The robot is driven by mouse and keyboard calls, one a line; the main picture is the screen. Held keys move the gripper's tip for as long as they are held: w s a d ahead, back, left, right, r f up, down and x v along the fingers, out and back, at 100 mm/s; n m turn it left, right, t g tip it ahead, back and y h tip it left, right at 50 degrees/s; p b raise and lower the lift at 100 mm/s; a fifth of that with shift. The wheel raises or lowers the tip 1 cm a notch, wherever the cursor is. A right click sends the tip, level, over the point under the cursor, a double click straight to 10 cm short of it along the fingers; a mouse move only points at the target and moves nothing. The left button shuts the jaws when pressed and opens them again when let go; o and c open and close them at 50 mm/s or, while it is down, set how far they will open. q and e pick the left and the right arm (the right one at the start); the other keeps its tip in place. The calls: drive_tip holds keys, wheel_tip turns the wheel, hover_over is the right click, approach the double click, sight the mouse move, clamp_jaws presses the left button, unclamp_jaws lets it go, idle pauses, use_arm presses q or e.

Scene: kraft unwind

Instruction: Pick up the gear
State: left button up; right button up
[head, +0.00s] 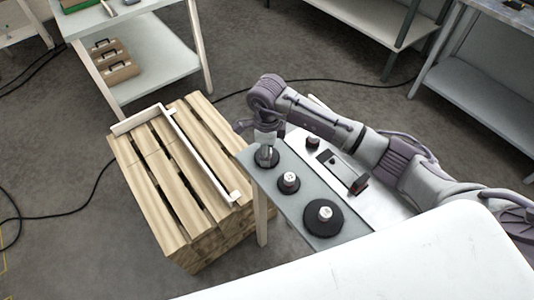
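Three dark round gear-like parts with pale hubs stand in a row on a narrow grey table (262,181). The nearest and largest gear (334,227) is at the front, a smaller gear (289,188) is in the middle, and another gear (262,161) is at the far left corner. My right arm comes in from the right, and my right gripper (266,146) points down right over the far gear. The gripper covers that gear's hub, and its fingers are too small to tell whether they hold it. My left gripper is not in view.
A wooden pallet (150,200) with a pale L-shaped frame (195,150) stands left of the table. A small black part (313,143) and a dark box-like device (345,172) lie on the pale surface beside the gears. Shelved benches stand behind; cables cross the floor.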

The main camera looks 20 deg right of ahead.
clamp_jaws()
drive_tip(key=shift+r, duration=0.15)
idle(0.4)
